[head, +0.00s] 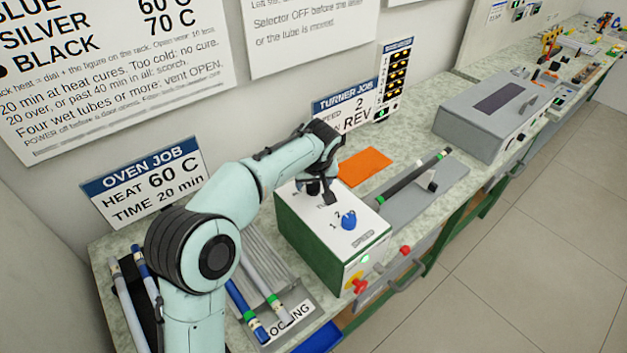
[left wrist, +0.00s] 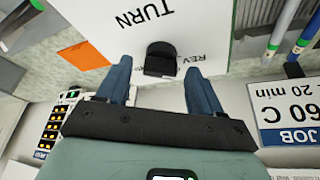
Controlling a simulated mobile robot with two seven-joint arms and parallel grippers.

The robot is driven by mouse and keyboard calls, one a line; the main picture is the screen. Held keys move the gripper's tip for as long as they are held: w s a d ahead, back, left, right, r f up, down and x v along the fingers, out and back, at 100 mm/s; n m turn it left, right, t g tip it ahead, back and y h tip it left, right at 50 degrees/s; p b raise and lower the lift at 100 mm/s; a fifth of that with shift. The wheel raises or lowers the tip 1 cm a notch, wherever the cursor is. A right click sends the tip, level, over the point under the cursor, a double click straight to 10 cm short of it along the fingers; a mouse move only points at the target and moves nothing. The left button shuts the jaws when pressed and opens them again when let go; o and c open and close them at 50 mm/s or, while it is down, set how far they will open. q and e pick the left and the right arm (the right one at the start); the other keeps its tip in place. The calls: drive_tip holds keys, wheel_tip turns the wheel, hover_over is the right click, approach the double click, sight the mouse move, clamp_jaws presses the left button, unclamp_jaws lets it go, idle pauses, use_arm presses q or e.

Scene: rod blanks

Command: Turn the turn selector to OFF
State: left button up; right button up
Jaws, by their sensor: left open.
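The turn selector is a black knob (left wrist: 160,58) on the white panel, below the word TURN in the left wrist view. REV is printed beside it; I see no OFF mark, and which way the knob points I cannot tell. My left gripper (left wrist: 157,74) is open, with one blue finger on each side of the knob; whether they touch it I cannot tell. In the head view, my left gripper (head: 324,190) is over the back of the green control box (head: 308,237) and largely hides the selector. My right gripper is not in view.
A blue knob (head: 348,220) marked 1 and 2 stands on the same panel, in front of my left gripper. A red knob (head: 359,286) is on the box's front. A rack with rods (head: 266,265) stands to the left.

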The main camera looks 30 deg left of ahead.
use_arm(q)
drive_tip(key=c, duration=1.1)
drive_tip(key=shift+o, duration=0.2)
drive_tip(key=m+h, duration=0.1)
drive_tip(key=m, duration=0.2)
drive_tip(key=shift+a+t, duration=0.15)
drive_tip(key=shift+t, duration=0.15)
drive_tip(key=shift+r+m+h+p, duration=0.1)
drive_tip(key=shift+m+h+p, duration=0.3)
drive_tip(key=shift+m, duration=0.4)
drive_tip(key=m, duration=0.2)
drive_tip(key=m+h+p, duration=0.1)
drive_tip(key=m, duration=0.1)
drive_tip(key=shift+a+h, duration=0.2)
drive_tip(key=shift+h, duration=0.1)
drive_tip(key=shift+m+h+p, duration=0.5)
drive_tip(key=shift+m+p, duration=0.15)
drive_tip(key=shift+m, duration=0.75)
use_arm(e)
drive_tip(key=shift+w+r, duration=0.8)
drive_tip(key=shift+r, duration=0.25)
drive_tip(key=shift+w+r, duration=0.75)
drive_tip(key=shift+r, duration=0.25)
use_arm(q)
drive_tip(key=shift+m, duration=0.3)
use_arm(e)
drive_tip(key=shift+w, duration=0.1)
